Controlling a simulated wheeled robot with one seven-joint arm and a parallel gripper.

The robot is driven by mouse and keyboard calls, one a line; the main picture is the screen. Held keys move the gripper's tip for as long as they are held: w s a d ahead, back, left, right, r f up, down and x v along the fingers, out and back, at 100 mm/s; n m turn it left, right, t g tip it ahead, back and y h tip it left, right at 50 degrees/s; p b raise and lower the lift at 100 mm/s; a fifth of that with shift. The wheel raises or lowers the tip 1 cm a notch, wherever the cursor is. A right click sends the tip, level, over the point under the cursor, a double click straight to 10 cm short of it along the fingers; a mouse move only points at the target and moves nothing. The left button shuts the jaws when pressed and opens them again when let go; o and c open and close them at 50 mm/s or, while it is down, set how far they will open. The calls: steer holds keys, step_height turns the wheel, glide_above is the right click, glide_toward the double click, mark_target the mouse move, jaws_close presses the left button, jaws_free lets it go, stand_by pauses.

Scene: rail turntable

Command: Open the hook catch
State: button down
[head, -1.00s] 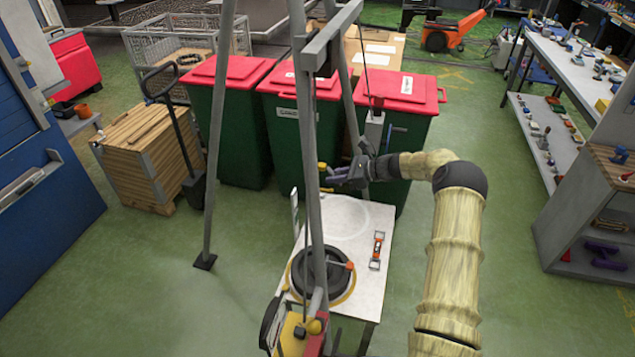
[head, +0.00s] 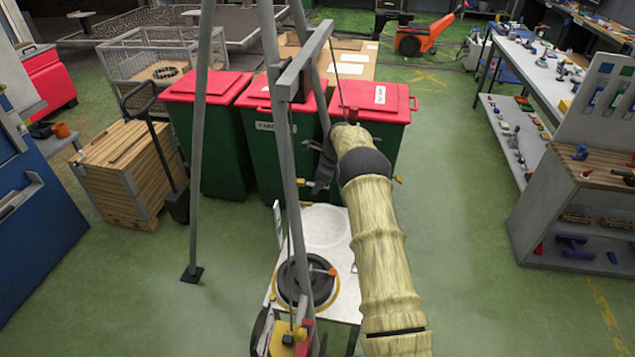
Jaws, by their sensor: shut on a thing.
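My gripper (head: 322,165) is dark and shows small at the end of my pale ribbed arm, just right of the grey frame's front leg. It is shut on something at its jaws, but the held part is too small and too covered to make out. A thin line (head: 340,85) hangs from the frame's top beam and runs down behind my wrist. The hook and its catch are hidden behind my arm, so I cannot tell the catch's position. Small yellow bits show left of my gripper (head: 303,183) and right of my wrist (head: 398,180).
The grey frame (head: 282,140) stands around a white table (head: 348,290) with a dark round part (head: 306,281) on it. Green bins with red lids (head: 395,100) stand close behind. A wooden crate (head: 125,180) is at left, shelves (head: 580,215) at right. Green floor is open right of my arm.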

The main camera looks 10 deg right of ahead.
steer(key=shift+r+g+h, duration=0.25)
steer(key=shift+g+h, duration=0.05)
steer(key=shift+h, duration=0.2)
steer(key=c, duration=1.3)
jaws_free()
steer(key=shift+f, duration=0.1)
steer(key=b+v, duration=0.4)
steer(key=v, duration=0.8)
steer(key=shift+a, duration=0.1)
